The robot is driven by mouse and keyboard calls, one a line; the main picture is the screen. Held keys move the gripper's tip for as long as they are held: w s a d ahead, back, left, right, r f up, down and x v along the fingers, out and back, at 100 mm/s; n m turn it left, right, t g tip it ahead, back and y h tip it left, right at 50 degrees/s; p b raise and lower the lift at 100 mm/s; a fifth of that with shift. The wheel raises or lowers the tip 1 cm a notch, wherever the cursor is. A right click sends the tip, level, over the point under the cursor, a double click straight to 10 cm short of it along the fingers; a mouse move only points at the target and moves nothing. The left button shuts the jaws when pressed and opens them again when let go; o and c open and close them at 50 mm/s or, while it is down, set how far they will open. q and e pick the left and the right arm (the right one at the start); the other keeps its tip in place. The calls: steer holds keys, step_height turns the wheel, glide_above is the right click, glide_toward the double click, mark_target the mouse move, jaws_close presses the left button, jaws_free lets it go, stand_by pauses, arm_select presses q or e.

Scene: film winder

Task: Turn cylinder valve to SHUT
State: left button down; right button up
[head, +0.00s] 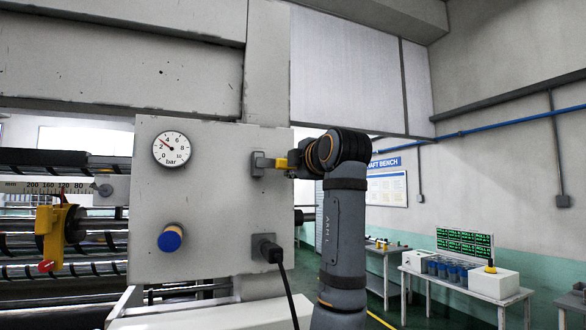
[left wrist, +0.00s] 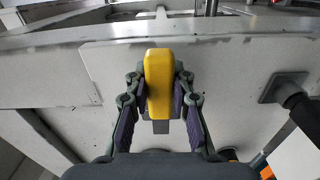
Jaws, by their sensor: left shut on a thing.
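The cylinder valve is a yellow lever (head: 282,162) on a grey block (head: 258,163) at the right side of a light grey panel. In the head view the lever points sideways to the right, toward my left gripper (head: 297,160). In the left wrist view the yellow lever (left wrist: 158,75) stands between the two dark fingers of my left gripper (left wrist: 158,88), which is shut on it. No SHUT marking can be read. My right gripper is in neither view.
The panel (head: 205,205) also carries a round bar gauge (head: 172,149), a blue knob (head: 170,238) and a socket with a black cable (head: 268,250). Rollers and a yellow clamp (head: 53,238) lie left. A bench (head: 470,290) stands at the right.

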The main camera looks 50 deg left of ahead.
arm_select(q)
steer(key=shift+r+n, duration=0.15)
steer(key=shift+n, duration=0.25)
steer(key=c, duration=1.1)
jaws_free()
steer(key=shift+d, duration=0.1)
steer(key=v, duration=1.2)
steer(key=shift+s, duration=0.1)
